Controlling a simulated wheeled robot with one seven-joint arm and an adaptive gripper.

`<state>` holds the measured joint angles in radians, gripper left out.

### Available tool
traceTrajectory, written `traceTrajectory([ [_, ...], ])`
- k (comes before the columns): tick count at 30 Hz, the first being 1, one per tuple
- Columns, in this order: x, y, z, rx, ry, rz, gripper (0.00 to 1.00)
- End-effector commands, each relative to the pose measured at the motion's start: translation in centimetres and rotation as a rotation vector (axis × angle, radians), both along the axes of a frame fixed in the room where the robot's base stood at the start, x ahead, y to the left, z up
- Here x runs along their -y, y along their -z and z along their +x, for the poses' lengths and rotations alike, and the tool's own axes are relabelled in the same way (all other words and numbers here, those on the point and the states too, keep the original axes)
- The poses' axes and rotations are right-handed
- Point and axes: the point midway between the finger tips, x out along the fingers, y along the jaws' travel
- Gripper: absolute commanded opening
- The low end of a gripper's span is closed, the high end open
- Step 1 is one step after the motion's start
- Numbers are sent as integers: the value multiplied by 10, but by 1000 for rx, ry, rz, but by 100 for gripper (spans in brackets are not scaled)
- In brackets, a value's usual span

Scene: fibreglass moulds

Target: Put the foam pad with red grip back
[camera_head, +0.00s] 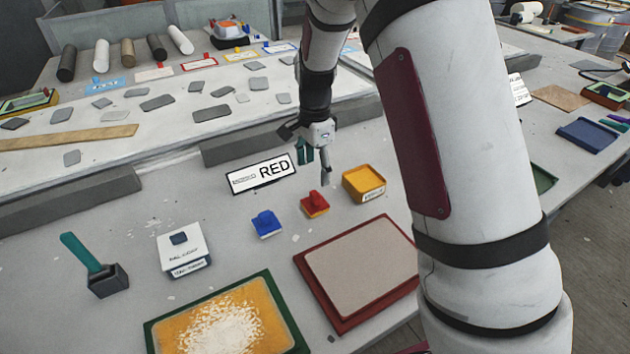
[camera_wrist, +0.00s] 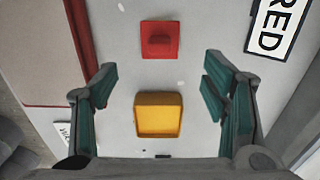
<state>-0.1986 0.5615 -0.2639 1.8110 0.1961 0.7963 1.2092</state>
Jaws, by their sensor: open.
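The foam pad with the red grip (camera_head: 315,202) lies on the bench, between the pad with a blue grip (camera_head: 266,223) and a small yellow tray (camera_head: 364,182). In the wrist view the red pad (camera_wrist: 160,40) is beyond my fingertips, with its raised grip facing up. The yellow tray (camera_wrist: 158,116) looks empty and lies between my fingers in that picture. My gripper (camera_head: 315,165) is open and empty above the bench, behind the red pad and left of the tray. It also shows in the wrist view (camera_wrist: 158,85). It touches neither.
A "RED" sign (camera_head: 262,173) stands behind the pads. A red-framed panel (camera_head: 365,269) and a green-framed tray with white flakes (camera_head: 218,322) lie in front. A white box (camera_head: 182,249) and a teal-handled tool (camera_head: 100,271) are at left. Bare bench surrounds the red pad.

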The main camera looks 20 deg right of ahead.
Motion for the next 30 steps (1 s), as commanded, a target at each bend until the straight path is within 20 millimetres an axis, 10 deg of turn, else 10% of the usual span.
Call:
traceTrajectory([
  [14,0,-52,-19,37,-100,23,68],
  [30,-2,-189,-178,251,-802,-23,68],
])
